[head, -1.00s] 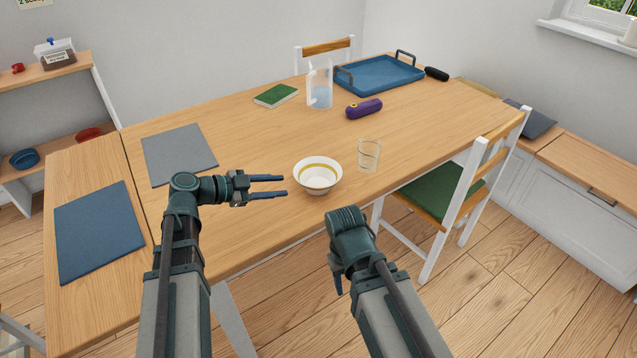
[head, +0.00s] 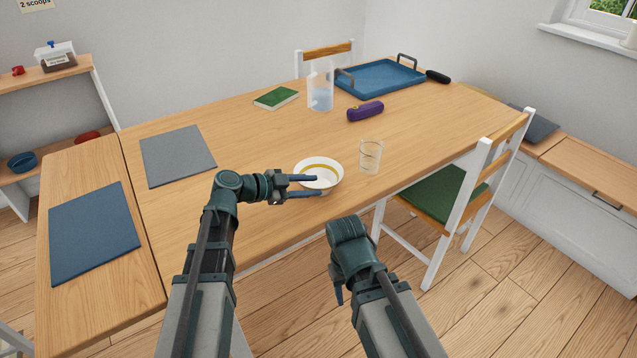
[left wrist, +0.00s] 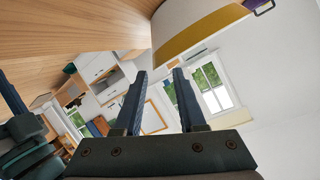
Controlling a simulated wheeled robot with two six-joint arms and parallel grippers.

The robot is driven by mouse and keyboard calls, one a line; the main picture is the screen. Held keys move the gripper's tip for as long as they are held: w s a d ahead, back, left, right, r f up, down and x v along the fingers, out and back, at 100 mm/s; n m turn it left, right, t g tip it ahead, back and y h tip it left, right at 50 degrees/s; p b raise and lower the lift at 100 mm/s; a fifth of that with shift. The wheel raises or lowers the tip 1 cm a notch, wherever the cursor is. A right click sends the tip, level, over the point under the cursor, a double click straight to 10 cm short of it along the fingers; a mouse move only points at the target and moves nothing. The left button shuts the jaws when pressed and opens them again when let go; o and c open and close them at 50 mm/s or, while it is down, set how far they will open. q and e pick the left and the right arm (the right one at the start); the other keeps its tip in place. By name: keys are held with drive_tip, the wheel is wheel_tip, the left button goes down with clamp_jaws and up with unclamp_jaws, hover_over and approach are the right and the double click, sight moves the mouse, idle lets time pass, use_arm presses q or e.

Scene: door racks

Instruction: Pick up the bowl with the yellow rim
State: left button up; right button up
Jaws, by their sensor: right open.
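A white bowl with a yellow band (head: 322,165) stands upright on the wooden table near its front edge. It also shows close up at the top right of the left wrist view (left wrist: 203,32). My left gripper (head: 319,186) is open, and its fingers overlap the bowl's near left side in the head view. In the left wrist view no bowl wall shows between the fingers. I cannot tell if they touch it. My right gripper (head: 338,291) points down off the table's front edge, open and apart from the bowl; its fingers are partly hidden.
A clear glass (head: 370,157) stands just right of the bowl. Behind are a purple case (head: 365,111), a pitcher (head: 320,88), a green book (head: 276,97) and a blue tray (head: 380,78). A chair (head: 450,195) is at the right.

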sight(324, 187)
use_arm(q)
drive_tip(key=b+x, duration=0.1)
drive_tip(key=x, duration=0.3)
drive_tip(key=shift+s+f, duration=0.15)
drive_tip(key=shift+s, duration=0.05)
drive_tip(key=shift+c, duration=0.2)
clamp_jaws()
idle(1.0)
